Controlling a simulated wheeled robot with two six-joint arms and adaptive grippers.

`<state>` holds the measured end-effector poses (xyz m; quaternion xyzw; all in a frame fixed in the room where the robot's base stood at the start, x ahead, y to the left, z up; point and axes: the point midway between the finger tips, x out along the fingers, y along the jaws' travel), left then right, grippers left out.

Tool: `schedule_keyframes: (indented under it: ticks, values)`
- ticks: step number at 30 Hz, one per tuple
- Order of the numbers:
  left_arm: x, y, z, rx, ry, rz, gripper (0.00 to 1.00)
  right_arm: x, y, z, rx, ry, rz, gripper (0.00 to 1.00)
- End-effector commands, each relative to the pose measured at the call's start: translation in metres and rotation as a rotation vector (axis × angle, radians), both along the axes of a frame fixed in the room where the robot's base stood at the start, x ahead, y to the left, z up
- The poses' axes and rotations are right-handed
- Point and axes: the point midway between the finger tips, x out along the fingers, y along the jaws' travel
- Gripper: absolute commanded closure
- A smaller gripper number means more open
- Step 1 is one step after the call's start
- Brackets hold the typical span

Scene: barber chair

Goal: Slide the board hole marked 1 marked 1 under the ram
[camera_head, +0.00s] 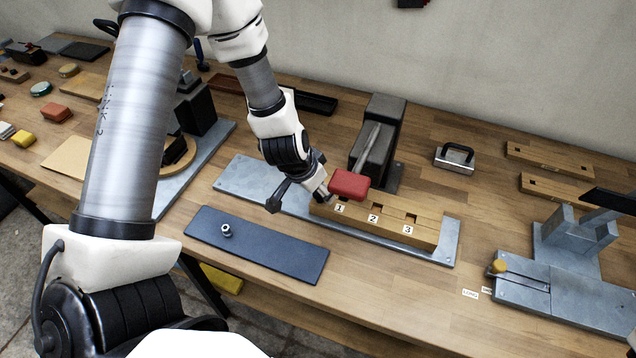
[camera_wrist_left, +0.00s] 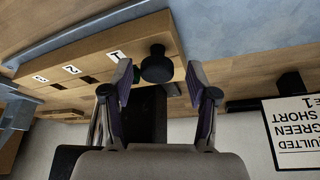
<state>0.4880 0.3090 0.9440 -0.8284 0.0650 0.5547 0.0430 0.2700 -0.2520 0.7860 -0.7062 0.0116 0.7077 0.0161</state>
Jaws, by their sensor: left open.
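The wooden board (camera_head: 425,236) lies on a long grey metal plate (camera_head: 240,180), with square holes in its top and labels 1, 2 and 3 from left to right. The board also shows upside down in the wrist view (camera_wrist_left: 125,47). A dark press (camera_head: 381,115) with a red-gripped lever (camera_head: 349,184) stands behind the board; its ram cannot be made out clearly. My left gripper (camera_head: 323,197) is at the board's left end, near label 1. In the wrist view its open fingers (camera_wrist_left: 160,90) straddle the line to a black round knob (camera_wrist_left: 157,66) beside that end; contact cannot be told.
A dark blue mat (camera_head: 270,250) with a small metal part (camera_head: 226,230) lies in front of the plate. A metal block with a black handle (camera_head: 455,158) stands right of the press. A grey fixture (camera_head: 570,290) is at right. A printed card (camera_wrist_left: 294,130) shows in the wrist view.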

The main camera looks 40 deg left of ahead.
Motion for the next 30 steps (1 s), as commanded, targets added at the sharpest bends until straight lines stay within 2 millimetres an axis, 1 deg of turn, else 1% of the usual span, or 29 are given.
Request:
schedule_keyframes:
  ticks: [5, 8, 18, 22, 26, 30]
  values:
    - [0.000, 0.000, 0.002, 0.000, 0.000, 0.000, 0.42, 0.000, 0.000, 0.000, 0.000, 0.000, 0.000, 0.56]
    - [-0.002, 0.001, 0.010, -0.001, -0.003, 0.001, 0.42, 0.000, 0.000, 0.001, 0.000, 0.000, 0.000, 0.56]
    - [-0.025, 0.005, 0.070, -0.003, -0.005, 0.005, 0.42, 0.000, 0.000, 0.001, 0.000, 0.000, 0.000, 0.56]
    - [-0.033, 0.006, 0.090, -0.004, -0.004, 0.003, 0.42, 0.000, 0.000, 0.001, 0.000, 0.000, 0.000, 0.56]
    - [-0.039, 0.008, 0.103, -0.002, -0.003, 0.003, 0.42, 0.000, 0.000, 0.000, 0.000, 0.000, 0.000, 0.56]
    - [-0.042, 0.008, 0.110, -0.002, 0.000, 0.000, 0.42, 0.000, 0.000, 0.000, 0.000, 0.000, 0.000, 0.56]
